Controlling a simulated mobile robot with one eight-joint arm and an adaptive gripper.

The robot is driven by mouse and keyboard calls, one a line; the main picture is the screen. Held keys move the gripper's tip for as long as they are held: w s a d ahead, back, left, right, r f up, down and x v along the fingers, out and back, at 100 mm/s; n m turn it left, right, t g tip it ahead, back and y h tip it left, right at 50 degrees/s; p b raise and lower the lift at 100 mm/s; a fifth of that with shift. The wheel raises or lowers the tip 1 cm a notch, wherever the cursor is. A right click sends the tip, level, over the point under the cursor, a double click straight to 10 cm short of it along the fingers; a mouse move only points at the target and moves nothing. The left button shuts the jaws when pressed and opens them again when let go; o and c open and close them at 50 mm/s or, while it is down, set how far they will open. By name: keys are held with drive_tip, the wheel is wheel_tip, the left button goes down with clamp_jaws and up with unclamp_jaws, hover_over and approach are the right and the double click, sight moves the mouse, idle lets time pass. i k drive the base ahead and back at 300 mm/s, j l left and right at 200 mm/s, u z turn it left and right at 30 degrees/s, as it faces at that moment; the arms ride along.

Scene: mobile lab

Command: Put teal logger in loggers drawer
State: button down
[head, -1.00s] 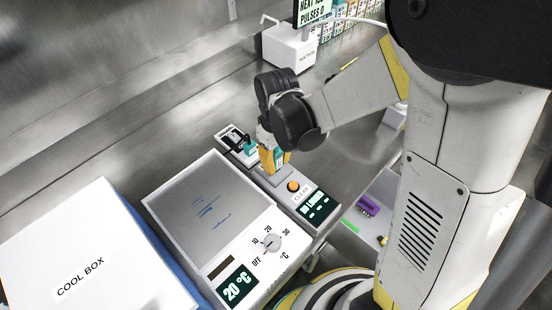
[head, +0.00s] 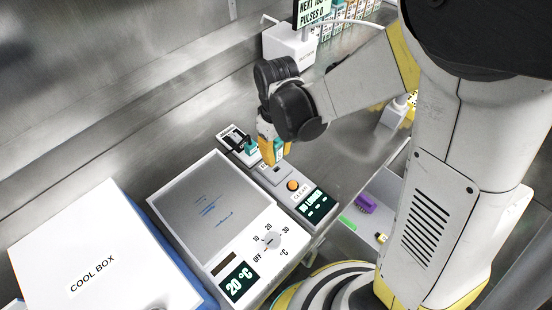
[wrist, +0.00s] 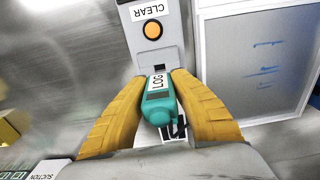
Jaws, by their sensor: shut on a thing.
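The teal logger (wrist: 160,103), with a white label reading LOG, is between the two yellow fingers of my gripper (wrist: 160,95) in the wrist view. In the head view my gripper (head: 272,152) is shut on it just above the grey device with the orange CLEAR button (head: 292,185); only a bit of teal (head: 280,148) shows there. I cannot tell whether the logger touches the device. No drawer name is readable.
A hot plate (head: 210,205) with a dial and a 20 °C display stands left of the device. A white cool box (head: 92,262) is at the lower left. A white suction unit (head: 290,48) stands behind.

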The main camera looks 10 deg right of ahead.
sight(391, 230)
drive_tip(key=k+j+z, duration=0.2)
drive_tip(key=z, duration=0.25)
drive_tip(key=k+j+z, duration=0.1)
drive_tip(key=k+z, duration=0.15)
drive_tip(key=z, duration=0.2)
drive_tip(key=k+z, duration=0.25)
drive_tip(key=z, duration=0.2)
drive_tip(key=l+z, duration=0.3)
drive_tip(key=z, duration=0.15)
